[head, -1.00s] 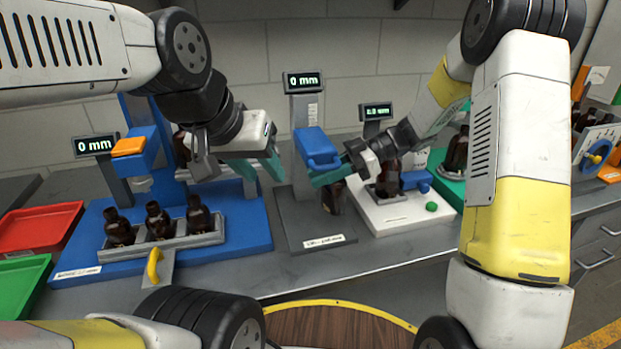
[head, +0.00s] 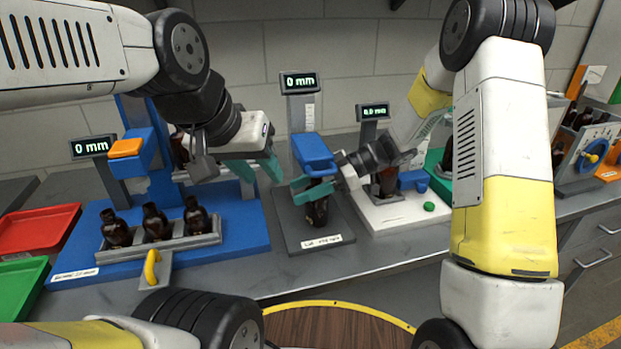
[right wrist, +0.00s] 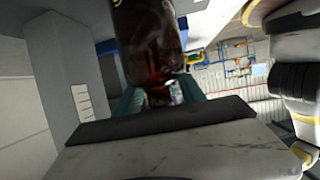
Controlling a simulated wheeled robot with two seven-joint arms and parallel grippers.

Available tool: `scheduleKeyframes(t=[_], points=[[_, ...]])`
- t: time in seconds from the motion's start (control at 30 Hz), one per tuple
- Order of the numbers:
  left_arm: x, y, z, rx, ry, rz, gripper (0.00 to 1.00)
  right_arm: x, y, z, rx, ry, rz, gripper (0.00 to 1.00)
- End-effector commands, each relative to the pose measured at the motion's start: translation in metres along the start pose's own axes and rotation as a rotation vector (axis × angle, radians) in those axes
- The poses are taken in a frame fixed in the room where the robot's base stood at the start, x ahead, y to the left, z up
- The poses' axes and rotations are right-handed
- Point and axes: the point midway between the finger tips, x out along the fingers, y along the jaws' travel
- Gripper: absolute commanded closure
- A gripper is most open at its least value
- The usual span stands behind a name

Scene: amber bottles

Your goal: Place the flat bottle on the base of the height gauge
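The height gauge has a dark grey base (head: 290,226), a column with a "0 mm" display (head: 300,82) and a blue sliding head (head: 314,152). A dark amber bottle (head: 318,212) is upright over the base, below the blue head; I cannot tell whether it touches the base. My right gripper (head: 312,189) has its teal fingers around the bottle's upper part. In the right wrist view, the bottle (right wrist: 148,42) fills the space between the fingers, its narrow part between them. My left gripper (head: 260,172) is open and empty, left of the gauge.
A blue fixture (head: 238,240) at left carries a rack (head: 190,240) with three amber bottles. A white station (head: 385,213) with a bottle stands right of the gauge. Red (head: 35,232) and green (head: 18,285) trays lie at far left.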

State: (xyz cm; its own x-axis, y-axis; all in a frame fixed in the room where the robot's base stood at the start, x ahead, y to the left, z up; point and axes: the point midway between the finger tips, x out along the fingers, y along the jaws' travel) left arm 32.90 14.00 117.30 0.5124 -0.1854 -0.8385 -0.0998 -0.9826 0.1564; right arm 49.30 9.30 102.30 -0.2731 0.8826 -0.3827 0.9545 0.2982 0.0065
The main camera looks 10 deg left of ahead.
Motion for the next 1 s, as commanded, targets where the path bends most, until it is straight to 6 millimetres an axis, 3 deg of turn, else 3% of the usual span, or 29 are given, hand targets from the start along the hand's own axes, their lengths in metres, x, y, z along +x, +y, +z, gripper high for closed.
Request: scheduleKeyframes(t=[0.03,0.37,0.8,1.0], points=[[0.0,0.0,0.0,0.0,0.0,0.0,0.64,0.009,-0.003,-0.006,-0.005,0.009,-0.017,0.54],[0.0,0.0,0.0,0.0,0.0,0.0,0.64,0.001,-0.002,-0.008,-0.006,0.009,-0.015,0.54],[0.0,0.0,0.0,0.0,0.0,0.0,0.64,-0.089,0.0,-0.005,-0.005,0.005,-0.008,0.54],[0.0,0.0,0.0,0.0,0.0,0.0,0.64,-0.112,0.0,-0.005,-0.006,0.005,-0.006,0.54]])
